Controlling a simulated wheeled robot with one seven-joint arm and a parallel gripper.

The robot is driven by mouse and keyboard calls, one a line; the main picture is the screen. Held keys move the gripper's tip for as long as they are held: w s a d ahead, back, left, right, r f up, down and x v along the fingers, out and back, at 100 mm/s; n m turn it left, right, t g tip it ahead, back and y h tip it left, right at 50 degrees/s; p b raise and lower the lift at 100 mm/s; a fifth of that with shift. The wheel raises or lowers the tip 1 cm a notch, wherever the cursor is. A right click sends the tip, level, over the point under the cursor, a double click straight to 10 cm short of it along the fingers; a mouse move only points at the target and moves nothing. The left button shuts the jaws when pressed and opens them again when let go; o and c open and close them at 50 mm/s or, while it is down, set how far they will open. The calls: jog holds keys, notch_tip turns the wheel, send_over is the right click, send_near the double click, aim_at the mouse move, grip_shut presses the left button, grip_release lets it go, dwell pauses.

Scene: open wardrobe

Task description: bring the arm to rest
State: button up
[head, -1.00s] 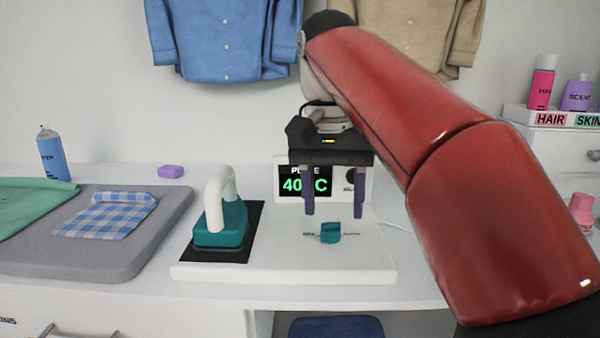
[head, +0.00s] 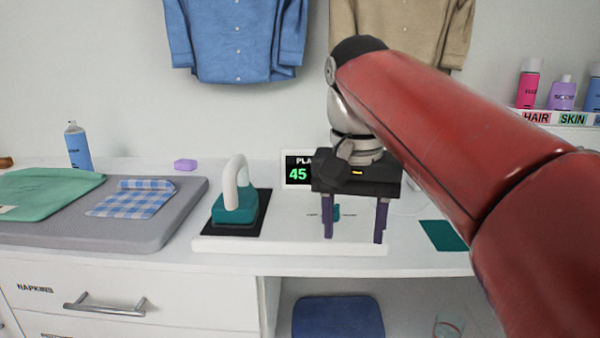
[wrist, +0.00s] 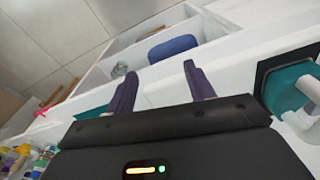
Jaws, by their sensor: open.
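My gripper (head: 353,220) hangs from my red arm in front of the iron station, its two purple fingers apart with nothing between them. In the head view it hides part of the station's display (head: 298,174), which reads 45 in the part that shows. The small teal knob (head: 337,213) on the white station base (head: 290,245) shows behind a finger; I cannot tell any contact. In the wrist view the fingers (wrist: 157,90) are also spread and empty. The teal iron (head: 236,203) with a white handle stands on its black pad, left of my gripper.
A grey ironing mat (head: 190,205) with a checked cloth (head: 132,198) and green cloth (head: 45,194) lies at left. A spray can (head: 78,147) and purple block (head: 185,164) stand behind. Below are drawers (head: 150,290) and a blue item (head: 338,316) in an open shelf.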

jog(key=s+d+f+n+t, duration=0.1)
jog(key=s+d+f, duration=0.1)
jog(key=s+f, duration=0.2)
jog(key=s+d+f+t, duration=0.2)
jog(key=s+d+f, duration=0.1)
jog(key=f, duration=0.7)
jog(key=s+d+f+n+t, duration=0.1)
jog(key=s+d+f, duration=0.1)
jog(key=s+f, duration=0.3)
jog(key=shift+d+f+n+t, duration=0.3)
jog(key=shift+d+f+t, duration=0.1)
jog(key=shift+f, duration=0.55)
